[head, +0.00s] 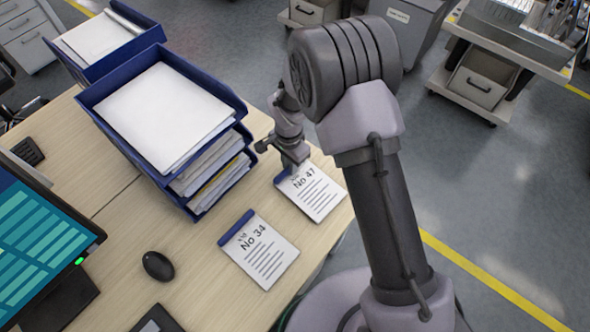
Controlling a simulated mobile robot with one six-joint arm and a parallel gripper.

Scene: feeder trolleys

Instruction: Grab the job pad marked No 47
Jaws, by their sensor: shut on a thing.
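The job pad marked No 47 (319,196) is a white pad with a blue binding along its top. It lies near the right edge of the wooden desk, and I cannot tell whether it is lifted at all. My gripper (293,168) is at the pad's bound top edge, shut on it. The gripper and wrist hide part of the blue binding, and the fingertips are small in this view. A second pad, marked No 34 (264,258), lies flat on the desk to the lower left, apart from my gripper.
Blue stacked paper trays (215,108) stand left of my gripper, close by. A computer mouse (158,266) and a monitor (40,245) are at the lower left. The desk (190,240) ends just right of the pads. Trolleys stand across the grey floor.

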